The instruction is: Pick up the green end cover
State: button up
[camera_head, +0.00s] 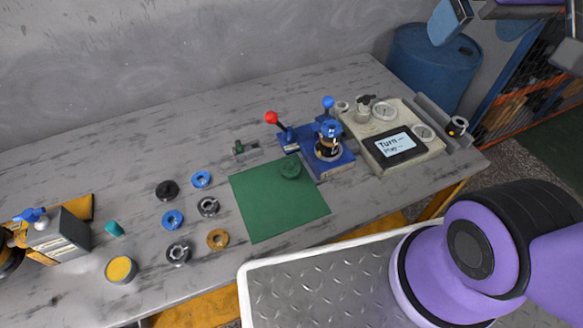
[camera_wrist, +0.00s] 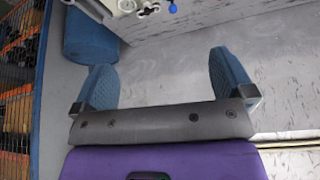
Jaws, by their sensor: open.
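My gripper shows at the upper right of the head view (camera_head: 480,22), high above and well to the right of the cover. In the wrist view, its two blue fingers stand wide apart with nothing between them (camera_wrist: 161,68). The cover cannot be made out in the wrist view.
A blue fixture (camera_head: 340,166) stands right of the cover, and a red-knobbed lever (camera_head: 272,118) behind it. A panel with a screen (camera_head: 395,146) is further right. Several rings and discs (camera_head: 209,206) lie left of the mat. The mat's front part is clear.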

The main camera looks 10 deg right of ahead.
jog(key=shift+c, duration=0.6)
jog(key=m+g, duration=0.5)
jog(key=m, duration=0.1)
send_over(291, 165)
notch_tip(291, 165, down, 36)
jog(key=shift+m, duration=0.3)
jog(key=shift+w+f, duration=0.1)
jog(key=shift+f, duration=5.9)
